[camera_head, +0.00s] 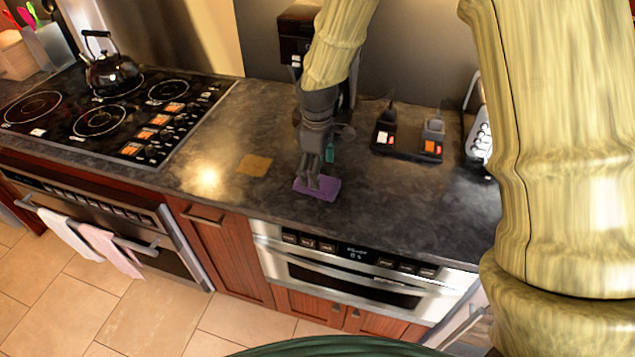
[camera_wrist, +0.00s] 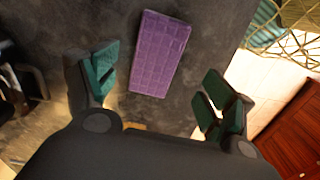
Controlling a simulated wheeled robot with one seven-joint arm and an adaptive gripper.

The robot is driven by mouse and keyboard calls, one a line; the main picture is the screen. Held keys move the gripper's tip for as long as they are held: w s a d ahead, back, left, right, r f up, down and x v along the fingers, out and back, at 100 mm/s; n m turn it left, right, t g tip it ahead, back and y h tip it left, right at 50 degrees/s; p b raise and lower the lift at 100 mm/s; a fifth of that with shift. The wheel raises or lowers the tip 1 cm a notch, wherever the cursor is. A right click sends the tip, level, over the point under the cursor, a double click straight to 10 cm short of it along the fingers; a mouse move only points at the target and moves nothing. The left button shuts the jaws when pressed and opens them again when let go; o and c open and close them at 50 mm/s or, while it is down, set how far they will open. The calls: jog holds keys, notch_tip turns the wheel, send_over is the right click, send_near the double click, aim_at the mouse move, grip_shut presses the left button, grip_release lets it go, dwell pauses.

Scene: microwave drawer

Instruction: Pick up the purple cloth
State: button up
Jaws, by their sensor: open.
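The purple cloth (camera_head: 318,189) lies flat on the dark stone countertop (camera_head: 400,200), near its front edge above the drawer. It is a rectangle with a grid pattern, and in the wrist view the cloth (camera_wrist: 160,55) shows whole, ahead of the fingers and between their lines. My gripper (camera_head: 311,180) points down over the cloth and hides part of it in the head view. In the wrist view my gripper (camera_wrist: 160,100) has its green-padded fingers spread wide with nothing between them. I cannot tell the exact height of the fingertips above the cloth.
A tan cloth (camera_head: 254,165) lies left of the purple one. A stove (camera_head: 110,115) with a black kettle (camera_head: 112,70) stands left. A black tray (camera_head: 405,150) and a silver toaster (camera_head: 480,135) are at right. The microwave drawer (camera_head: 355,275) is below the counter's front edge.

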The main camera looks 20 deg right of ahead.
jog(key=shift+s+f, duration=0.1)
jog(key=shift+f, duration=0.1)
jog(key=shift+w+d+f+p, duration=0.1)
jog(key=shift+w+f+p, duration=0.1)
jog(key=shift+f+p, duration=0.4)
jog(key=shift+w+f+p, duration=0.2)
jog(key=shift+f+p, duration=0.15)
jog(key=shift+f, duration=0.3)
jog(key=shift+f+p, duration=0.35)
jog(key=shift+f, duration=0.95)
jog(key=c, duration=1)
